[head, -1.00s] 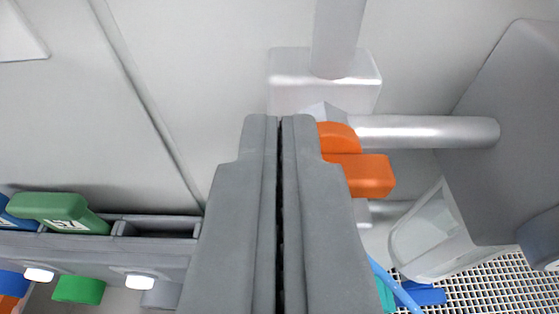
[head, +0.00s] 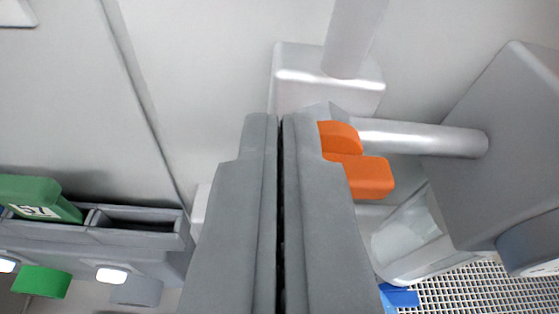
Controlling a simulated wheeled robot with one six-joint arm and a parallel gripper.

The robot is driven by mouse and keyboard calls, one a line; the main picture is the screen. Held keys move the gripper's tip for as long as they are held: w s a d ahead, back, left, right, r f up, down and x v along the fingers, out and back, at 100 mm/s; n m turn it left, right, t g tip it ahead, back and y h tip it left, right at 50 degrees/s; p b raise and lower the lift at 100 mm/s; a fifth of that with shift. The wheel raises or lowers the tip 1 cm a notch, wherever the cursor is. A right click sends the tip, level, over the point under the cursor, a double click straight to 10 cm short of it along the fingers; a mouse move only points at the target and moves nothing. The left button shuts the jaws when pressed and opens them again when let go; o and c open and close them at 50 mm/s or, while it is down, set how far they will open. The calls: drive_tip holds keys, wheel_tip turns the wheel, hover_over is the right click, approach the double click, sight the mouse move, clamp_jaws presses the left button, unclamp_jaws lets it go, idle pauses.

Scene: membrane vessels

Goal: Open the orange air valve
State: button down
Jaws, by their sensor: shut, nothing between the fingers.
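The orange air valve handle (head: 362,172) shows in the head view just right of my fingertips. It sits on a light grey pipe (head: 425,137) that runs right from a square grey block (head: 300,85). My gripper (head: 280,120) is shut and empty, pointing up the picture. Its right finger lies right beside the orange handle and hides its left end. I cannot tell whether the finger touches the handle.
A large grey box (head: 500,150) stands at the right, with a clear cup (head: 405,235) beside it. A metal grate (head: 470,295) lies below. At the lower left is a grey rack (head: 130,235) with a green labelled piece (head: 38,198).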

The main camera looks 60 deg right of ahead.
drive_tip(key=shift+w+a+f+n, duration=0.1)
drive_tip(key=shift+f+n, duration=0.05)
drive_tip(key=shift+n, duration=0.35)
drive_tip(key=f+n+h, duration=0.1)
drive_tip(key=n, duration=0.2)
drive_tip(key=f+n+g+h, duration=0.1)
drive_tip(key=n, duration=0.2)
drive_tip(key=f+n+g+h, duration=0.1)
drive_tip(key=n, duration=0.3)
drive_tip(key=shift+w+a+f+h, duration=0.2)
drive_tip(key=shift+w+f+h, duration=0.05)
drive_tip(key=shift+h, duration=0.05)
idle(0.4)
drive_tip(key=shift+f, duration=0.1)
idle(0.7)
idle(0.5)
